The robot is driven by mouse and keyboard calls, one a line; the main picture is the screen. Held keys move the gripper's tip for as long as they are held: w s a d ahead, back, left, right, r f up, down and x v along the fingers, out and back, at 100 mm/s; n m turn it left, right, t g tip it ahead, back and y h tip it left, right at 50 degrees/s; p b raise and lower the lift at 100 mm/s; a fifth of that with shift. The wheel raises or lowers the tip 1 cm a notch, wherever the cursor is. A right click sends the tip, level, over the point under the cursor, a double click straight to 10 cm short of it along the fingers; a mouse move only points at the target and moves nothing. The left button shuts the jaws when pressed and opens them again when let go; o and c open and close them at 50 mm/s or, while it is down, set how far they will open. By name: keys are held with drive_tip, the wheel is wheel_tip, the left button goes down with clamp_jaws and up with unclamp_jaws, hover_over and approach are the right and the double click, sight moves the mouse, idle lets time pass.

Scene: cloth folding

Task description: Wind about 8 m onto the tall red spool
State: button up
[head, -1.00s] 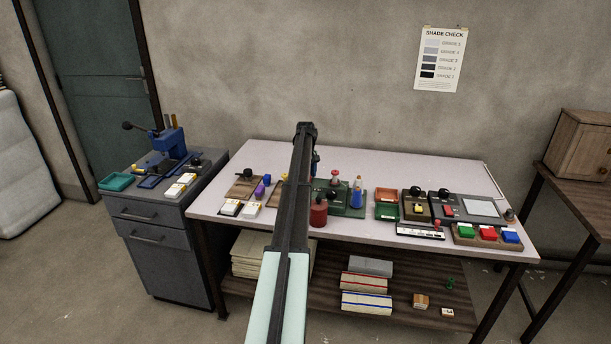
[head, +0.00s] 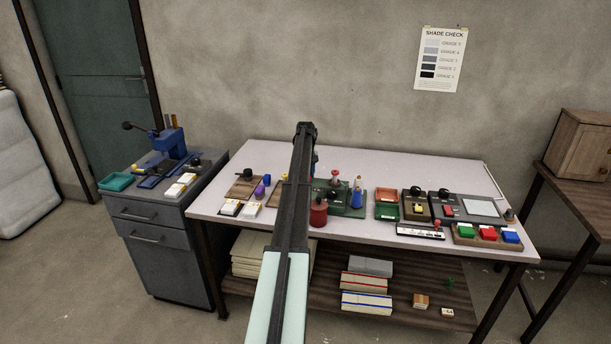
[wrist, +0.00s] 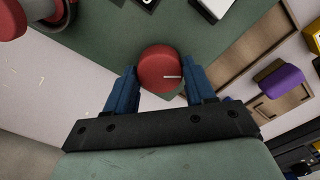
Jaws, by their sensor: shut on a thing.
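In the wrist view, the blue fingers of my gripper (wrist: 162,88) stand on either side of a round red knob (wrist: 158,66) with a short white mark. The gripper is shut on it. In the head view my arm hides the knob and most of the gripper. A dark red cylinder (head: 319,214) stands at the table's front edge. A red-topped piece (head: 335,176) stands by the green base (head: 348,210). Part of a red round piece (wrist: 14,18) shows at the wrist view's top left. I cannot tell which of these is the tall red spool.
A purple piece (wrist: 283,81) lies to one side. Red, green and blue buttons (head: 488,233) sit at the table's right. The table's back strip is clear.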

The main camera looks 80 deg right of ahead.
drive_tip(key=shift+m, duration=1.2)
drive_tip(key=o, duration=1)
drive_tip(key=shift+o, duration=0.2)
drive_tip(key=shift+r, duration=0.1)
wheel_tip(320, 180, up, 14)
drive_tip(key=shift+f, duration=0.2)
